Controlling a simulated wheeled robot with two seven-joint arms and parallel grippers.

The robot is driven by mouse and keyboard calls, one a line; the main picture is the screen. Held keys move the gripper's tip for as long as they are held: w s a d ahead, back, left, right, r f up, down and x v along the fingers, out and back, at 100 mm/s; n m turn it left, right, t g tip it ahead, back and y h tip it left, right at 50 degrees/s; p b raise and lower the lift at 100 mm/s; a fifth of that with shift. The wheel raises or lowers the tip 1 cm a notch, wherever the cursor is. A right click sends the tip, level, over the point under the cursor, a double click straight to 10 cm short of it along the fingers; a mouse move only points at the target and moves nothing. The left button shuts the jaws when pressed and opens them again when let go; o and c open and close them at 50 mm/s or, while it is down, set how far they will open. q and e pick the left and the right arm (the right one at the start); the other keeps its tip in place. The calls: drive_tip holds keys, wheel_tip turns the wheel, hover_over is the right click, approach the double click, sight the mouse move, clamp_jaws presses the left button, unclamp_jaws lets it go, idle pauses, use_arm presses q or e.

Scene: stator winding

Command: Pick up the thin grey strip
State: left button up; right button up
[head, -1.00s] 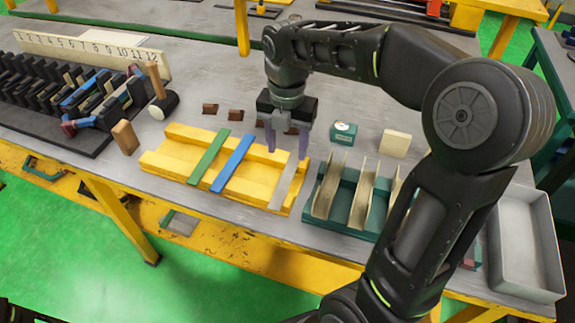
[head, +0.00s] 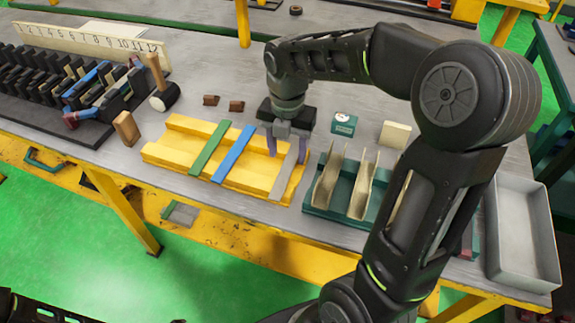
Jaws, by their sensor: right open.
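The thin grey strip (head: 284,178) lies across the right end of the yellow tray (head: 176,152), beside a blue strip (head: 233,153) and a green strip (head: 209,150). My right gripper (head: 287,152) points down over the strip's far end. Its two fingers are apart, one on each side of the strip. I cannot tell whether they touch it. My left gripper is not in view.
A green holder with upright tan pieces (head: 327,178) stands just right of the yellow tray. A grey bin (head: 522,262) is at the far right. A mallet (head: 163,98) and a wooden block (head: 126,131) stand left. Small brown blocks (head: 236,106) lie behind the tray.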

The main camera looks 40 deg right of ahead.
sight(288, 167)
wheel_tip(288, 167, down, 4)
drive_tip(key=shift+r, duration=0.25)
drive_tip(key=shift+c, duration=0.4)
clamp_jaws()
idle(0.4)
